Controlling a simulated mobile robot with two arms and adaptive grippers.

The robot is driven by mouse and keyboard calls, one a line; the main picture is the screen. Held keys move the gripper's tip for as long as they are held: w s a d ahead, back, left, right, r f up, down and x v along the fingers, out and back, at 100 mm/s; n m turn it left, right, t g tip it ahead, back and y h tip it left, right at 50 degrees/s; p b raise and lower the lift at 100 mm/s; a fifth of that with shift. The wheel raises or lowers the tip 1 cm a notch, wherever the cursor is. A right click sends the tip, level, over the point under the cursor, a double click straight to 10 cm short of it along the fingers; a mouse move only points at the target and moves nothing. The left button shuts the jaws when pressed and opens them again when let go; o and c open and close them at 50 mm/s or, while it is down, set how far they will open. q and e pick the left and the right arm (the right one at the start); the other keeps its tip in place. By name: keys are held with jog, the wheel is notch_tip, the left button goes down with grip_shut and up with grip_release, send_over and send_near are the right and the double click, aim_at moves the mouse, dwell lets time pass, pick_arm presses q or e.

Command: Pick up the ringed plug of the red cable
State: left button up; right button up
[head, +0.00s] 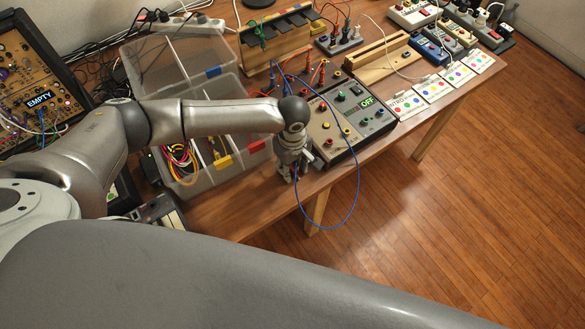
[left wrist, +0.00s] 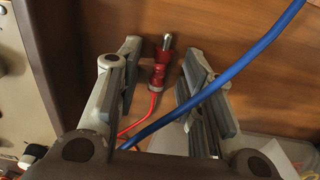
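The red plug (left wrist: 157,72) with a bare metal tip shows in the left wrist view against the brown wood, between my fingers. Its red cable (left wrist: 137,127) runs down from it toward the palm. A paler band shows near its cable end. My left gripper (left wrist: 162,52) is open, a finger on each side of the plug, with visible gaps to it. In the head view my left gripper (head: 289,175) points down at the table's front edge, and it hides the plug there. My right gripper is in neither view.
A blue cable (left wrist: 225,75) crosses in front of my right-hand finger in the wrist view. In the head view it loops off the table edge (head: 357,190). A grey module (head: 372,112) stands right of the gripper, a clear compartment box (head: 213,178) left.

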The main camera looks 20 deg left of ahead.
pick_arm(q)
grip_shut()
